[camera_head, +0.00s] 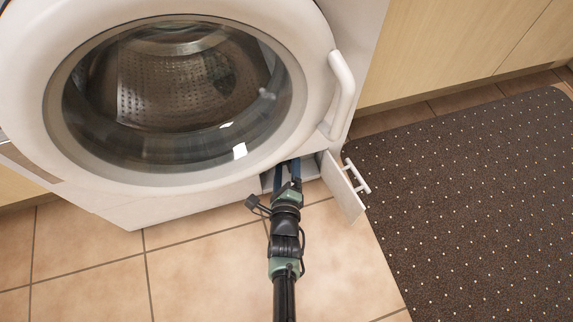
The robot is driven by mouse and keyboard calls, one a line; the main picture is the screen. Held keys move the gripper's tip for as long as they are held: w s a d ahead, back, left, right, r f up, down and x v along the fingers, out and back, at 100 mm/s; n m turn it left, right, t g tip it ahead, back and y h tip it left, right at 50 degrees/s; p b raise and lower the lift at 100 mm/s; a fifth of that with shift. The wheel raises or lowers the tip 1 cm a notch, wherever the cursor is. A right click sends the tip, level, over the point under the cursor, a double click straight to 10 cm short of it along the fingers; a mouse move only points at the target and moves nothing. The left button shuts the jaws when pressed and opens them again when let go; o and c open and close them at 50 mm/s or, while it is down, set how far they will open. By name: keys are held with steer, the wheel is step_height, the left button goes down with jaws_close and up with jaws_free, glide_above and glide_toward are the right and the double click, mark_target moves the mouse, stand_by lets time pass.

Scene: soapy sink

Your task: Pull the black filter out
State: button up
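The white washing machine (115,207) stands at the top left with its round glass door shut. A small flap (344,190) at its lower right front is swung open to the right, with a white handle on it. My gripper (288,168) reaches into the opening (307,169) behind that flap. Its two bluish fingers look spaced apart, but the tips are hidden under the door's rim. The black filter cannot be made out; the inside of the opening is mostly hidden by the door rim and my gripper.
A dark dotted mat (460,190) lies on the floor at the right. Light wooden cabinets (440,45) stand behind it. The tiled floor (200,270) in front of the machine is clear. The big door's white handle (342,92) juts out above the flap.

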steer(key=shift+w+f, duration=0.1)
steer(key=shift+w, duration=0.5)
jaws_close()
